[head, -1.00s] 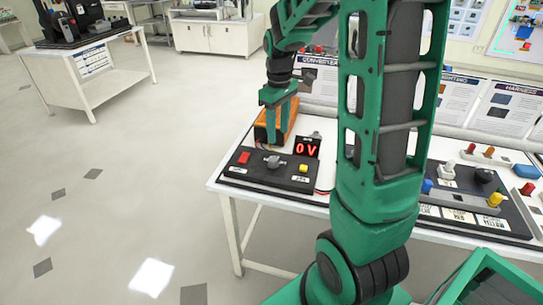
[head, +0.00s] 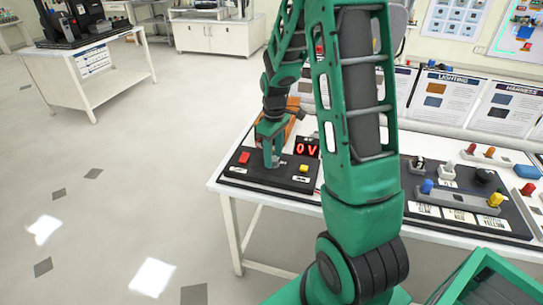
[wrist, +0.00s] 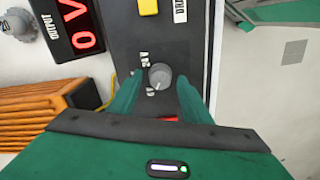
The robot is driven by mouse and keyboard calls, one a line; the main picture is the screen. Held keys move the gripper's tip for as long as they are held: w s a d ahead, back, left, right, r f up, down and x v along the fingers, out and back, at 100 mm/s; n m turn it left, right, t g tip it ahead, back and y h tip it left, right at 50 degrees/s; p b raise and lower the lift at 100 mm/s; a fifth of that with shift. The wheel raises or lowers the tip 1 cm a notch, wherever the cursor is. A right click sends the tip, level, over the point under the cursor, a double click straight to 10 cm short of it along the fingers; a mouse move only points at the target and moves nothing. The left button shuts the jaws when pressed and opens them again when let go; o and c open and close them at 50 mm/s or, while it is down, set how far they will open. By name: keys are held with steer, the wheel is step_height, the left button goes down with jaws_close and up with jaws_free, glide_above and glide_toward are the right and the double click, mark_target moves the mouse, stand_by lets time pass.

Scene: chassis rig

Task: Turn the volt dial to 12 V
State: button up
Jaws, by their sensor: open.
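The volt dial is a round grey knob (wrist: 160,76) on a black control panel (wrist: 122,22), seen in the wrist view. My gripper (wrist: 157,92) is open, with one green finger on either side of the knob; I cannot tell whether they touch it. In the head view my gripper (head: 271,152) is over the panel (head: 240,172) and hides the knob. The red display (head: 307,148) reads 0 V, and it also shows in the wrist view (wrist: 80,22).
A red button (head: 244,157) and a yellow button (head: 303,168) flank the dial on the panel. An orange finned box (head: 293,112) stands behind it. A second panel with coloured knobs (head: 460,200) lies on the table to the right.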

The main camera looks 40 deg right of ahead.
steer(key=shift+f, duration=0.25)
steer(key=c, duration=1)
steer(key=shift+c, duration=0.2)
steer(key=shift+m, duration=0.3)
steer(key=m, duration=0.5)
steer(key=shift+m, duration=0.3)
steer(key=m, duration=0.5)
steer(key=shift+w+m, duration=0.1)
steer(key=shift+m, duration=0.3)
steer(key=shift+r, duration=0.1)
